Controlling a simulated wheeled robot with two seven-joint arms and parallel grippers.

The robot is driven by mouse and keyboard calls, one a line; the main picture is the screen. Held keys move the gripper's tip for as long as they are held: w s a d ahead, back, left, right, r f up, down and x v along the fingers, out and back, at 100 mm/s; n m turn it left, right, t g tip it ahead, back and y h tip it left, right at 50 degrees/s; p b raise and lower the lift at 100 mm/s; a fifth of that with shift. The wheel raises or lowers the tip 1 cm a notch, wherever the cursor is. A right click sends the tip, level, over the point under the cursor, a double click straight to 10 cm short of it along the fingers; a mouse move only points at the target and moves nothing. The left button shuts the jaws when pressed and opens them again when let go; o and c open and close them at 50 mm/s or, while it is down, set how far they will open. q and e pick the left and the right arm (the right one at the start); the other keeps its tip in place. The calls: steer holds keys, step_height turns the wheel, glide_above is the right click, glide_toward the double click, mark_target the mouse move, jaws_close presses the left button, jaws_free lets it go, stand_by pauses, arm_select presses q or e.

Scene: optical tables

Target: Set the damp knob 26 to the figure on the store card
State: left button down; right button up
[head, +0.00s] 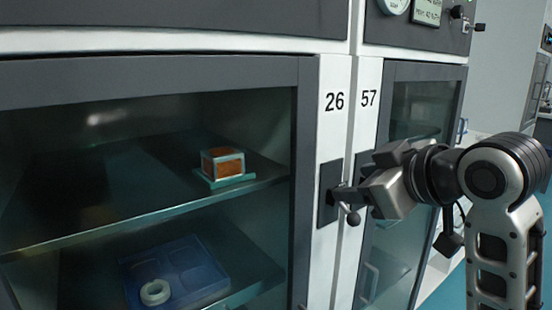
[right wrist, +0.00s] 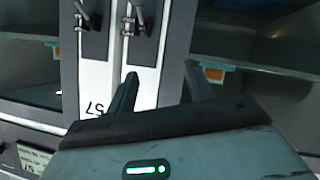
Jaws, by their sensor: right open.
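No knob marked as the damp knob shows clearly. The label 26 (head: 334,101) is on the white post beside the left glass-fronted cabinet. A dark latch plate with a lever (head: 328,190) sits below it. A small card (head: 427,11) is cut off at the top right, its writing too small to read; a card also shows in the right wrist view (right wrist: 33,157). My right gripper (head: 362,186) is beside the levers, in front of the posts, its fingers partly hidden. In the right wrist view its fingers (right wrist: 160,72) are apart with nothing between them. My left gripper is not in view.
A second cabinet, labelled 57 (head: 369,98), stands to the right. A round white dial (head: 394,5) and a black knob (head: 457,12) are on the grey panel above it. Behind glass are an orange-sided box (head: 223,164) and a blue tray (head: 190,292) with a white ring.

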steer(key=s+a+r+n+t+y, duration=0.1)
steer(key=s+r+n+y, duration=0.2)
steer(key=r, duration=0.7)
steer(key=s+a+r+n+t, duration=0.1)
steer(key=s+r+n, duration=0.2)
steer(key=s+r, duration=0.55)
steer(key=s+a+r+n+t+y, duration=0.1)
steer(key=s+a+r+n+y, duration=0.15)
steer(key=r, duration=1.05)
steer(key=w+d+p+x, duration=0.1)
steer(key=p+x, duration=0.2)
steer(key=x, duration=1.2)
steer(key=shift+w+f, duration=0.3)
steer(key=shift+w, duration=0.05)
steer(key=shift+a+h, duration=0.1)
steer(key=shift+h, duration=0.15)
steer(key=c, duration=1)
